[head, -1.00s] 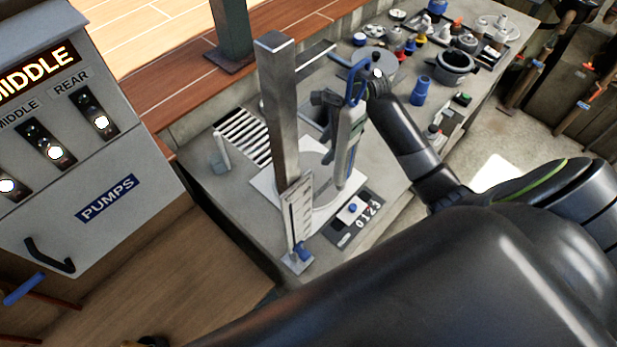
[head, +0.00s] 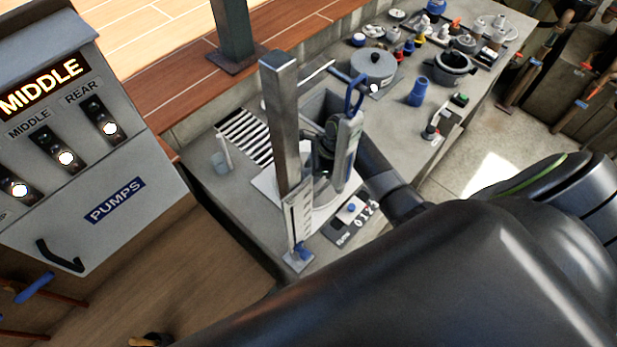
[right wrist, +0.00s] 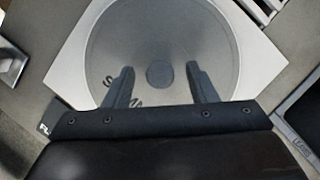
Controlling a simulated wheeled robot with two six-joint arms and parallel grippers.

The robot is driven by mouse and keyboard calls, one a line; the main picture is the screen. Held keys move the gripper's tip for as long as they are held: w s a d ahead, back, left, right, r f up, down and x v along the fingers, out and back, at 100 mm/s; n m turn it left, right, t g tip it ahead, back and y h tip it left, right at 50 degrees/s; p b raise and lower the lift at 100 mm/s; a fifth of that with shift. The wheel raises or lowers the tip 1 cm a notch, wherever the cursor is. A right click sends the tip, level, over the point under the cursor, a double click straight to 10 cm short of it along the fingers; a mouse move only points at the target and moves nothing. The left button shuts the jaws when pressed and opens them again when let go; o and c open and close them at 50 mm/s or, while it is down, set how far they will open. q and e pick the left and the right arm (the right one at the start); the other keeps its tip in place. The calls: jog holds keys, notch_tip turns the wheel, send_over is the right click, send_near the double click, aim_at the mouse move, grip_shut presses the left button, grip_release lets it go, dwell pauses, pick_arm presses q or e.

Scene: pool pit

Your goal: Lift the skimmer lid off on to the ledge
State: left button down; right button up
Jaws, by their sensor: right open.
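The round grey skimmer lid (right wrist: 160,35) sits in a pale square frame (right wrist: 262,72), seen from above in the right wrist view. It has a small round dark knob (right wrist: 162,74) at its middle and partly hidden lettering. In the head view the lid (head: 322,192) is partly hidden behind a metal post and my arm. My right gripper (right wrist: 160,68) is open above the lid. In the wrist picture the knob appears between its fingers; contact with it cannot be told. The concrete ledge (head: 205,178) surrounds the frame. My left gripper is not in view.
A square metal post (head: 280,110) stands close beside the lid. A slatted grate (head: 245,136) lies behind it at the left. A counter plate (head: 348,220) is in front. A round grey lid with a knob (head: 372,66), a blue cup (head: 419,92) and bottles crowd the back.

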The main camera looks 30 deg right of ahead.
grip_shut()
dwell(0.4)
notch_tip(320, 180, up, 10)
jog(key=b, duration=0.1)
jog(key=shift+b, duration=0.35)
